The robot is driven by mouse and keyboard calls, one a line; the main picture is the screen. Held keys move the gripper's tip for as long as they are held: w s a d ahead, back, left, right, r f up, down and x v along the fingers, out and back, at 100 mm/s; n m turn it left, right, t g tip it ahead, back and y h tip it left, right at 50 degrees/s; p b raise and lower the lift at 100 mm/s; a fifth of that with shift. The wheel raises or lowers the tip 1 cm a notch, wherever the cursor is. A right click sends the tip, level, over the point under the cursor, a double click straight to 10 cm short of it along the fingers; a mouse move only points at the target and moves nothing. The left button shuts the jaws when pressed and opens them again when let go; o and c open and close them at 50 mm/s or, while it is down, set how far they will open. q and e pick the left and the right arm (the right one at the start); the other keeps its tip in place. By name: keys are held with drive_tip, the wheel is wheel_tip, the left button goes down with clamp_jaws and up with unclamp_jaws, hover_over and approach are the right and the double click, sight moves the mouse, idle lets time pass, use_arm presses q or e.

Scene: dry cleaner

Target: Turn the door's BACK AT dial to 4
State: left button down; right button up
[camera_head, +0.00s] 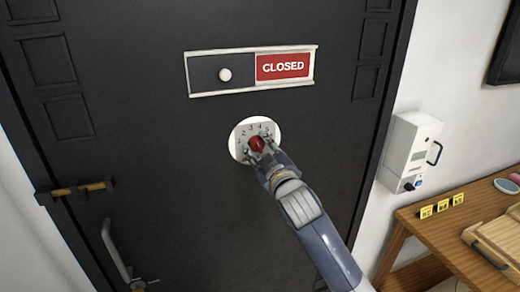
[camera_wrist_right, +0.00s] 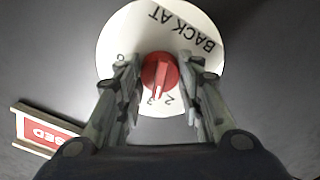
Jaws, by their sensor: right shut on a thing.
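The BACK AT dial is a round white plate (camera_head: 238,148) on the dark door, with numbers along its upper arc and a red knob (camera_head: 257,144) at its centre. In the right wrist view the plate (camera_wrist_right: 125,35) appears upside down, with its BACK AT lettering at the top. My right gripper (camera_wrist_right: 160,68) has one finger on each side of the red knob (camera_wrist_right: 160,72) and is shut on it. The knob's ridge points down in that view, near the 2 and 3; the exact mark is unclear. The fingers hide some numbers. My left gripper is not in view.
A sliding sign (camera_head: 283,67) reading CLOSED is above the dial. A latch (camera_head: 80,189) and a door handle (camera_head: 116,250) are at the door's left. A white wall box (camera_head: 408,150) and a wooden table (camera_head: 440,235) stand to the right.

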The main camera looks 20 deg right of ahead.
drive_tip(key=m+p, duration=0.1)
drive_tip(key=m, duration=0.5)
drive_tip(key=shift+m, duration=0.3)
drive_tip(key=shift+f, duration=0.1)
idle(0.3)
drive_tip(key=o, duration=1.1)
drive_tip(key=s, duration=1.2)
drive_tip(key=shift+d, duration=0.2)
